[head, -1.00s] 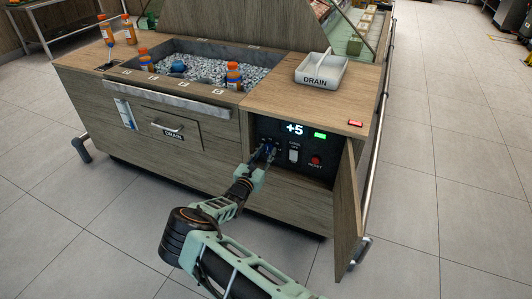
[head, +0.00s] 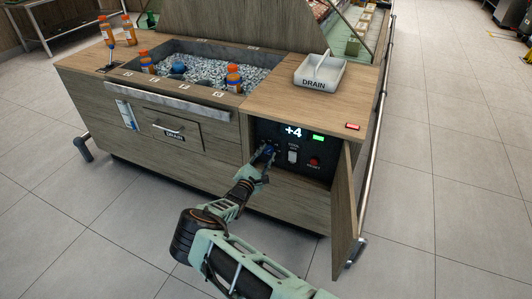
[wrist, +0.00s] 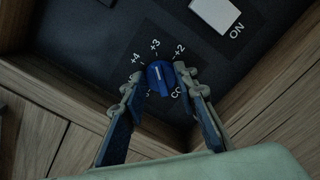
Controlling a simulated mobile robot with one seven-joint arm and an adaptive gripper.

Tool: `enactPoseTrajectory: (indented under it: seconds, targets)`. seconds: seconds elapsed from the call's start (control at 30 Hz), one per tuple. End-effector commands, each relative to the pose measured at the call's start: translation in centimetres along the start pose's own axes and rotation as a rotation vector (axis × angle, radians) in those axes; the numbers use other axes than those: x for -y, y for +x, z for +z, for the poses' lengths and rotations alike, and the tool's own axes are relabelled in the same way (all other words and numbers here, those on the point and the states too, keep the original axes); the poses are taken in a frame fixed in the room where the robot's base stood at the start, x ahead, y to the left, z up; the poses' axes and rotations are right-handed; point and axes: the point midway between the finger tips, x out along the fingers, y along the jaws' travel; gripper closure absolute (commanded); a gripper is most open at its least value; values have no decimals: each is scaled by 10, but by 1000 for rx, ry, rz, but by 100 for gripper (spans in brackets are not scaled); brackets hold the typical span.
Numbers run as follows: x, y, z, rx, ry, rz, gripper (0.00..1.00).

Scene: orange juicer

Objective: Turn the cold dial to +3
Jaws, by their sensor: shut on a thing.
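The cold dial (wrist: 158,82) is a round blue knob with a white pointer line. In the wrist view it sits between the two fingers of my gripper (wrist: 159,76), which is shut on it. Labels +4, +3 and +2 show around its upper side; the pointer line points up, roughly between +4 and +3. Labels below are partly hidden by the knob and fingers. In the head view my gripper (head: 265,152) is at the left side of the dark control panel (head: 287,165), and the display (head: 293,132) reads +4. The dial is mostly hidden there.
A white switch (head: 292,156) and a red reset button (head: 314,162) are right of the dial. The open cabinet door (head: 344,210) stands at the right, and a wooden wall bounds the recess at left. A drain tray (head: 320,72) sits on top.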

Motion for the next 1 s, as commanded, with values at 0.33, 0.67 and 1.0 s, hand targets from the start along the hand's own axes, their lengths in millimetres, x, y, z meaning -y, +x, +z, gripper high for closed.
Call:
enactPoseTrajectory:
  seconds: [0.33, 0.67, 1.0]
  targets:
    - [1, 0, 0, 0, 80, -1, 97]
    - [1, 0, 0, 1, 83, 0, 97]
    - [1, 0, 0, 0, 82, 0, 56]
